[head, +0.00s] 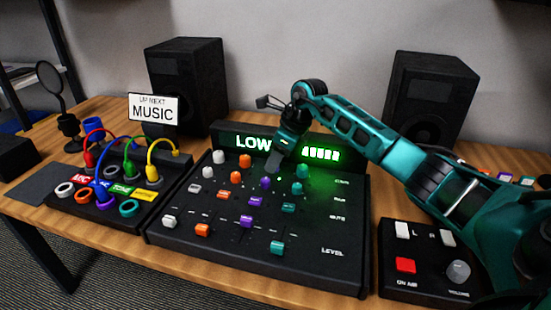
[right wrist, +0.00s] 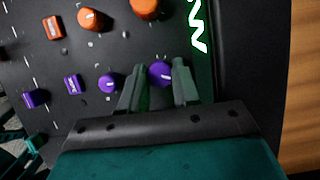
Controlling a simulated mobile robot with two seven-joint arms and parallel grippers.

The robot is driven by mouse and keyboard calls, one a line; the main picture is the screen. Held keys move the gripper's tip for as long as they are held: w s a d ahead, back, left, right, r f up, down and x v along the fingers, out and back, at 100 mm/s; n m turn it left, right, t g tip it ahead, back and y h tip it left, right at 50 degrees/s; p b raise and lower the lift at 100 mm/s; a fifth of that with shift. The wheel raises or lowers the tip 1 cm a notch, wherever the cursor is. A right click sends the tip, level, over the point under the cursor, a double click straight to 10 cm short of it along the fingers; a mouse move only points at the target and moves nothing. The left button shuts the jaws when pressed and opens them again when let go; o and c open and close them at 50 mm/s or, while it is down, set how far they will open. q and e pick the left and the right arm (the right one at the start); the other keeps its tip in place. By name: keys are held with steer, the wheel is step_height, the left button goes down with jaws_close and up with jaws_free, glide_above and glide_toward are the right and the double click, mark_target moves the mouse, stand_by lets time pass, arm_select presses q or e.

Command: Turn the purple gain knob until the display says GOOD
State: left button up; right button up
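The black mixer (head: 200,243) has a display (head: 255,142) at its back that reads LOW, with a row of green bars beside it. My right gripper (head: 279,160) reaches down to the mixer's back edge, just below the display. In the right wrist view its two fingers (right wrist: 159,72) stand on either side of the back purple knob (right wrist: 160,73), the one nearest the display. I cannot tell whether they press on it. My gripper hides this knob in the head view. A second purple knob (right wrist: 110,82) lies just outside the fingers. My left gripper is not in view.
Orange (head: 245,160) and teal (head: 302,171) knobs flank the purple column closely. A red-buttoned box (head: 390,285) is at the right, a cable patch box (head: 95,210) at the left. Speakers (head: 187,85) (head: 428,98) and a MUSIC sign (head: 153,109) stand behind.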

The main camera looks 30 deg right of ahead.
jaws_close()
steer(key=shift+r+m+p, duration=0.2)
steer(key=shift+m+p, duration=0.2)
steer(key=shift+p, duration=0.05)
steer(key=shift+m+t+h+p, duration=0.3)
steer(key=shift+m+h+p, duration=0.1)
steer(key=shift+m+p, duration=0.35)
steer(key=shift+a+f+m+h+p, duration=0.1)
steer(key=shift+m+h+p, duration=0.4)
steer(key=shift+m, duration=0.75)
steer(key=shift+o, duration=1.3)
jaws_free()
